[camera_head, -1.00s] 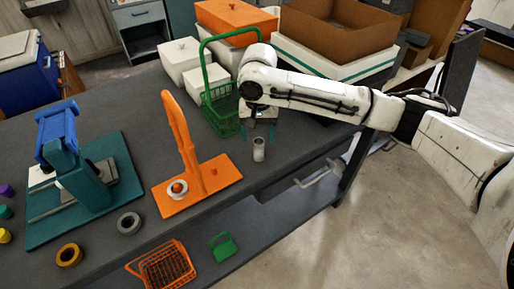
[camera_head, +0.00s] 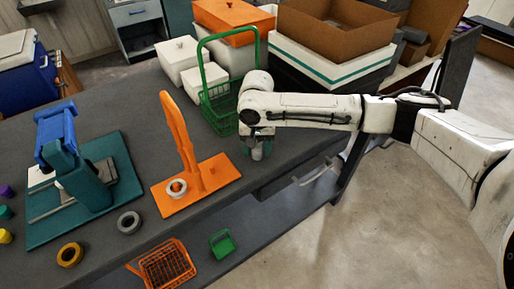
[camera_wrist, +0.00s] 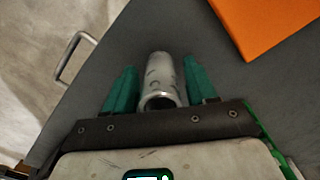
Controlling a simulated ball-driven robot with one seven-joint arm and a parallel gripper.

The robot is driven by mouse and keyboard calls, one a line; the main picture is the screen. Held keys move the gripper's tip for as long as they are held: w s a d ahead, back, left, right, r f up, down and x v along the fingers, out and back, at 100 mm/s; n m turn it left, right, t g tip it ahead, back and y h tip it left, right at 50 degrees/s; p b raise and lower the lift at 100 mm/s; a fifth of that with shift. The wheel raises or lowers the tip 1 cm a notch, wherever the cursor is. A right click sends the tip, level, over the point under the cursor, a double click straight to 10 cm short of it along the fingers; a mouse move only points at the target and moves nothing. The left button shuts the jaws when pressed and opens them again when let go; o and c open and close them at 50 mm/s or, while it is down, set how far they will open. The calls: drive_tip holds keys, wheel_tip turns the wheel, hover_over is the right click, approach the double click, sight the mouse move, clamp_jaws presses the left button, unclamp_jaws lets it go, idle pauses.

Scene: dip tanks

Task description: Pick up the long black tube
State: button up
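A light grey tube (camera_wrist: 161,80) with dark marks and an open end stands on the dark bench top, between the two teal fingers of my gripper (camera_wrist: 160,88) in the wrist view. The fingers are apart, one on each side of it, with a narrow gap showing at the left; contact at the right is hard to tell. In the head view my gripper (camera_head: 256,145) is low over the bench's front edge, and the tube (camera_head: 257,154) is mostly hidden below it. I see no tube that is clearly black and long.
A teal press (camera_head: 85,185) is at the left. A drawer handle (camera_wrist: 66,57) juts from the bench front.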

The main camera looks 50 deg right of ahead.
clamp_jaws()
idle(0.3)
drive_tip(key=shift+r, duration=0.15)
